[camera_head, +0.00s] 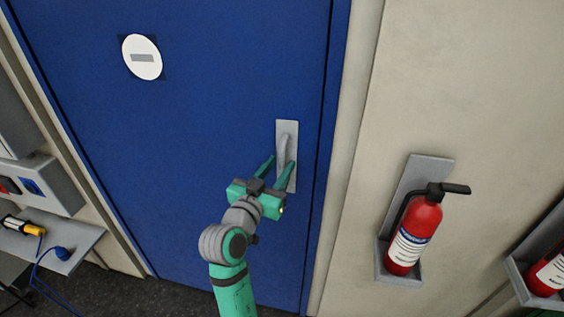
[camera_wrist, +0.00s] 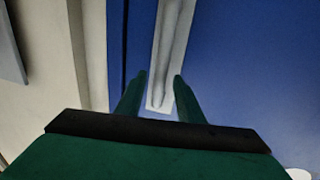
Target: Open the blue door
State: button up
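The blue door (camera_head: 215,95) fills the middle of the head view and stands shut in its frame. Its grey handle (camera_head: 284,150) sits on a light plate (camera_head: 288,126) near the door's right edge. My gripper (camera_head: 280,166) is in front of the handle, its two green fingers spread apart. In the wrist view the handle (camera_wrist: 168,75) stands between and beyond the open fingertips (camera_wrist: 160,82), with the blue door (camera_wrist: 250,60) to the right. I cannot tell whether a finger touches the handle.
A red fire extinguisher (camera_head: 415,235) hangs on the wall right of the door, and another (camera_head: 550,272) is at the far right. A grey shelf (camera_head: 60,235) with a yellow-and-black tool (camera_head: 22,226) and blue cable is at the left. A round white sign (camera_head: 142,57) is on the door.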

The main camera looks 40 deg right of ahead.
jog(key=shift+x, duration=1.2)
jog(key=shift+c, duration=0.7)
grip_shut()
jog(key=shift+a, duration=0.15)
